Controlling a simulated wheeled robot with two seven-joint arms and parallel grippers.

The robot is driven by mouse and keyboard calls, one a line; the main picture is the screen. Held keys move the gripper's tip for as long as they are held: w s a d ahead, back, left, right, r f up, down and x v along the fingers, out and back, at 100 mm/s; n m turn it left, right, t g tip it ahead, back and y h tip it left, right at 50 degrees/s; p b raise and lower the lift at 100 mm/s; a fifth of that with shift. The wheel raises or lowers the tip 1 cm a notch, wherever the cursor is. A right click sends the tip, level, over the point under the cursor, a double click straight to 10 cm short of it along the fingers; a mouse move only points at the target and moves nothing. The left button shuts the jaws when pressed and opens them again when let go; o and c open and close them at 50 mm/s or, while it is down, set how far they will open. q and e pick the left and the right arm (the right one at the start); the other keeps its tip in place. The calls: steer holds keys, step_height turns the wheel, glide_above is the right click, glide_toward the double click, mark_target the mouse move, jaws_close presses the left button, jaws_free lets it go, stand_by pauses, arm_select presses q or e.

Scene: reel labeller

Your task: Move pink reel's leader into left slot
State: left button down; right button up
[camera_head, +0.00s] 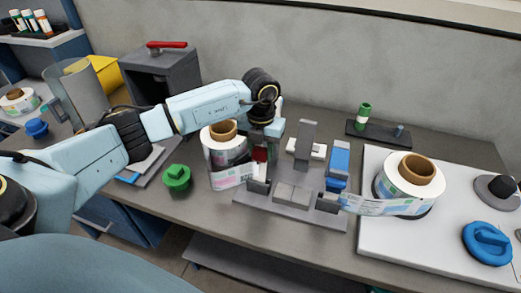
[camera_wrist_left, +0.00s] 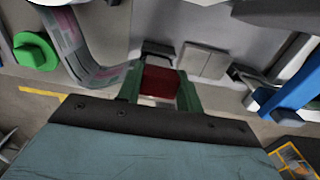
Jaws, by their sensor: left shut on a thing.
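The pink reel (camera_head: 212,146), a white roll with a brown core and pink-marked labels, stands left of the labeller (camera_head: 283,214). Its leader (camera_head: 232,176) curves from the reel toward the labeller's left side; it also shows in the left wrist view (camera_wrist_left: 88,58). My left gripper (camera_head: 262,152) is over the labeller's left side, with its green fingers shut on a dark red tab (camera_wrist_left: 160,81) at the leader's end. The dark blocks of the left slot (camera_head: 258,187) are just below the gripper. Whether the leader touches the slot is hidden. My right gripper is out of view.
A blue-marked reel (camera_head: 399,178) stands on a white board at right, its leader (camera_head: 375,206) reaching the labeller's right side. A grey upright lever (camera_head: 304,142) and a blue one (camera_head: 338,160) rise behind the slots. A green knobbed object (camera_head: 176,178) sits left of the pink reel.

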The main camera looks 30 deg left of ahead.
arm_select(q)
steer(key=shift+f, duration=0.2)
steer(key=shift+r, duration=0.1)
steer(key=shift+s+a+r, duration=0.1)
steer(key=shift+a+r, duration=0.05)
steer(key=shift+r, duration=0.05)
stand_by(0.3)
steer(key=c, duration=0.9)
jaws_free()
steer(key=shift+o, duration=0.2)
steer(key=shift+r, duration=0.15)
